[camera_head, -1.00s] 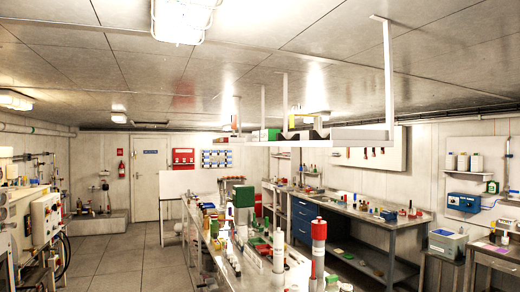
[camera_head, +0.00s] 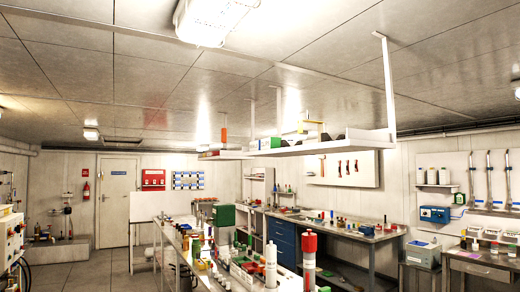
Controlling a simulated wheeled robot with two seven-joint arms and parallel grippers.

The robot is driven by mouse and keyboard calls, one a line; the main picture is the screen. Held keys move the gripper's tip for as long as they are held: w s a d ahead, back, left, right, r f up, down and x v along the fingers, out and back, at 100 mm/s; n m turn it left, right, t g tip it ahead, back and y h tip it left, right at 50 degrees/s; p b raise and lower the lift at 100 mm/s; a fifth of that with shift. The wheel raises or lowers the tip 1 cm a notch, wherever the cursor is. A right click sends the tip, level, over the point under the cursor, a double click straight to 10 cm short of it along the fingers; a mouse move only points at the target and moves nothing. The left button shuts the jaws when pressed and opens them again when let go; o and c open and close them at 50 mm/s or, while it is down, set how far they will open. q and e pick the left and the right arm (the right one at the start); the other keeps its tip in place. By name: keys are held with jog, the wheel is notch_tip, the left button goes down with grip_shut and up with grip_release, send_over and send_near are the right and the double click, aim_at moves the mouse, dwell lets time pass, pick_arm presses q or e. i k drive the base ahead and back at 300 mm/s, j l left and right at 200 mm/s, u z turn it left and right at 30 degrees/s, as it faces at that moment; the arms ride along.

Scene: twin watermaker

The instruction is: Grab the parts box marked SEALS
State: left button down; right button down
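I cannot make out a box marked SEALS; any labels are too small to read at this distance. A green box (camera_head: 222,216) stands on the long middle bench (camera_head: 172,236). Small items, one of them green (camera_head: 271,143), lie on the hanging shelf (camera_head: 330,145) above the benches. Neither of my grippers shows in the head view.
The middle bench carries many bottles and a red-topped cylinder (camera_head: 309,250) near its front end. A side bench (camera_head: 365,236) with blue drawers (camera_head: 282,242) runs along the right. A grey bin (camera_head: 422,254) stands at the right. Open floor (camera_head: 100,274) lies left of the middle bench.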

aim_at(255, 145)
jog(key=i+j+z, duration=0.1)
jog(key=i+j, duration=0.35)
jog(key=j, duration=0.2)
jog(key=i+j+z, duration=0.15)
jog(key=j, duration=0.2)
jog(key=i+j, duration=0.25)
jog(key=i+j+z, duration=0.15)
jog(key=j, duration=0.3)
jog(key=i+j, duration=0.2)
jog(key=j, duration=0.2)
jog(key=i+j+z, duration=0.15)
jog(key=j, duration=0.2)
